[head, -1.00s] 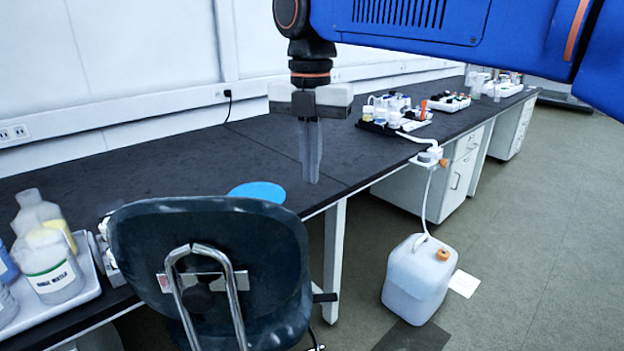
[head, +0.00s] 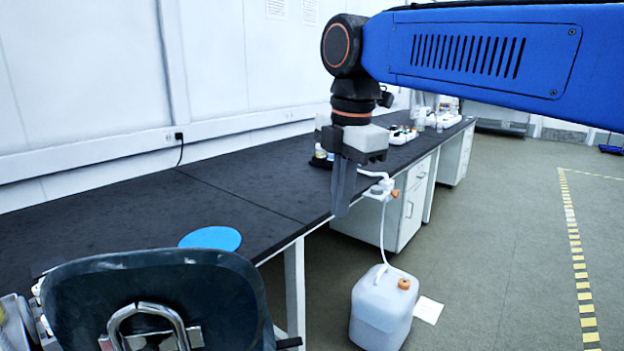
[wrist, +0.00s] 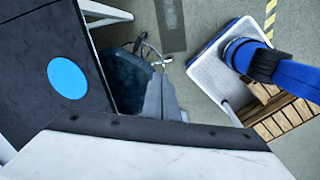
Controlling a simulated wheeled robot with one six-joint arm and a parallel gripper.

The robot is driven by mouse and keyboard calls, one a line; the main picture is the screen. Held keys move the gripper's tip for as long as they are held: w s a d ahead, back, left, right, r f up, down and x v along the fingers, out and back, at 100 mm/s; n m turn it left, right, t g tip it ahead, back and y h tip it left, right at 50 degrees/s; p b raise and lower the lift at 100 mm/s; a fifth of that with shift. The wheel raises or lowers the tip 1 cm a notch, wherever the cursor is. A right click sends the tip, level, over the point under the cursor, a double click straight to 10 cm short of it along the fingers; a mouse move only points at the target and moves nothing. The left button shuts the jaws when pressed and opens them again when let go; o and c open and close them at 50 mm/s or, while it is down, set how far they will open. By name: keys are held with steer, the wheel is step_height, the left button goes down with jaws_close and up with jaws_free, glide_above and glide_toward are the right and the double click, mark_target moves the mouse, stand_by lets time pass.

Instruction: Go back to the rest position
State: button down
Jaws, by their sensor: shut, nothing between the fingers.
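My gripper (head: 344,186) hangs from the blue arm in the head view, fingers pointing down and together, with nothing between them. It appears in front of the bench's front edge and the chair side of the room. In the wrist view the closed fingers (wrist: 162,98) point out over the floor, beside the dark chair (wrist: 126,78). The black bench (head: 150,220) lies to the left, with a flat blue disc (head: 210,238) on it.
The chair (head: 160,290) stands at the bench front. A white jug (head: 382,305) with a tube stands on the floor. Bottles and racks (head: 404,134) sit farther along the bench. The floor to the right (head: 490,260) is clear, with a yellow dashed line (head: 577,255).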

steer(key=s+d+f+m+t, duration=0.1)
steer(key=s+d+f+m, duration=0.6)
steer(key=d+f+m, duration=0.5)
steer(key=s+d+f+m+t, duration=0.2)
steer(key=s+d+f+m, duration=0.5)
steer(key=d+f+m, duration=0.5)
steer(key=shift+s+d+f+m+t+h, duration=0.15)
steer(key=shift+d+f+m+t+h, duration=0.15)
steer(key=shift+m+h, duration=0.1)
